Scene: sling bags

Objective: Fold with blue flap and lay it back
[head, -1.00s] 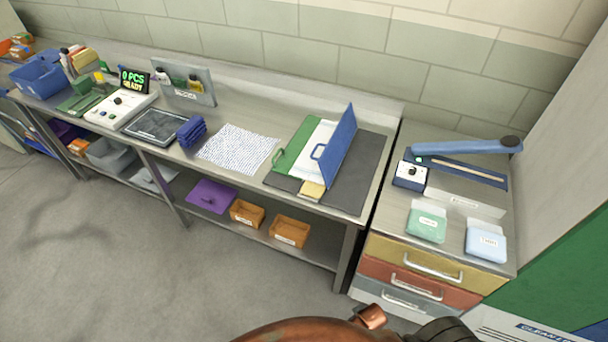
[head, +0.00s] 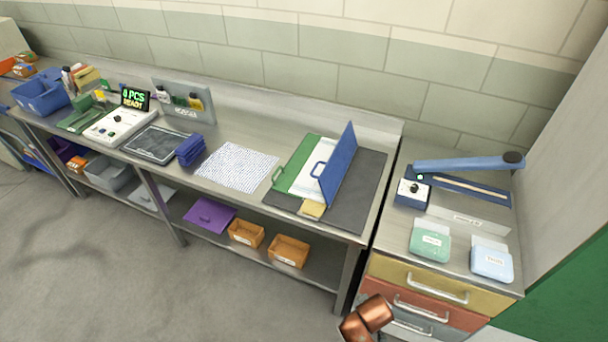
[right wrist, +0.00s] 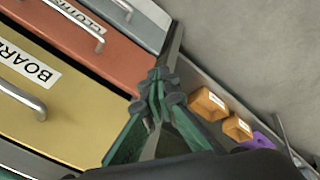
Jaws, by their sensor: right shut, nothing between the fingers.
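A small yellow piece (head: 312,209) lies at the board's front edge. My right gripper (right wrist: 157,82) shows in the right wrist view, shut and empty, in front of the drawers and away from the flap. My left gripper is not in view.
A dotted white sheet (head: 237,166) and a dark blue folded stack (head: 190,149) lie left of the mat. At right stands a drawer cabinet (head: 430,284) with a blue-armed device (head: 465,163) and green and light blue packs on top. Orange bins (head: 288,252) sit on the lower shelf.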

